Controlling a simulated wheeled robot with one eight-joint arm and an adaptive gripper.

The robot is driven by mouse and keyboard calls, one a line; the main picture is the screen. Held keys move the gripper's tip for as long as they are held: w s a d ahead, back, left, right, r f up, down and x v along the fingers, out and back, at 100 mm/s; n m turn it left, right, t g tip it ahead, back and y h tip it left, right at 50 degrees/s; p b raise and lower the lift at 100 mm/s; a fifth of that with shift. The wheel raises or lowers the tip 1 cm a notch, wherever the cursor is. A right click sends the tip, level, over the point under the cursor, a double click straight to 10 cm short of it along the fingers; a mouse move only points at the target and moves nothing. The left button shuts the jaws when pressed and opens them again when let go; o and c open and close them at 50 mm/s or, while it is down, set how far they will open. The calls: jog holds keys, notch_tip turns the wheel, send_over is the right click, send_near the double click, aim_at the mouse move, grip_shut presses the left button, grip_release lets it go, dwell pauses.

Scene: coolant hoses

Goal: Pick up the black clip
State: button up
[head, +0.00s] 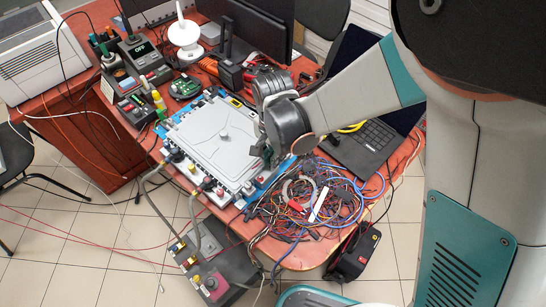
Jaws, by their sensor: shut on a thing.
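My gripper (258,157) is at the end of the arm, which reaches in from the right. It is over the right edge of the grey panel (210,138) on the blue-edged unit. Its fingers are shut on a small dark thing, which I take to be the black clip. The clip's outline blends with the dark fingers, so its shape is unclear. I cannot tell whether it touches the panel or is clear of it.
A tangle of wires (305,205) covers the desk at the front right. A black laptop (368,145) lies behind it, under my arm. Soldering stations (135,60) and a white stand (184,38) crowd the left back. A dark control box (205,260) with hoses is at the front.

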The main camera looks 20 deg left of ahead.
jog(key=shift+r, duration=0.1)
notch_tip(320, 180, up, 23)
jog(key=p, duration=1.4)
jog(key=shift+p, duration=0.4)
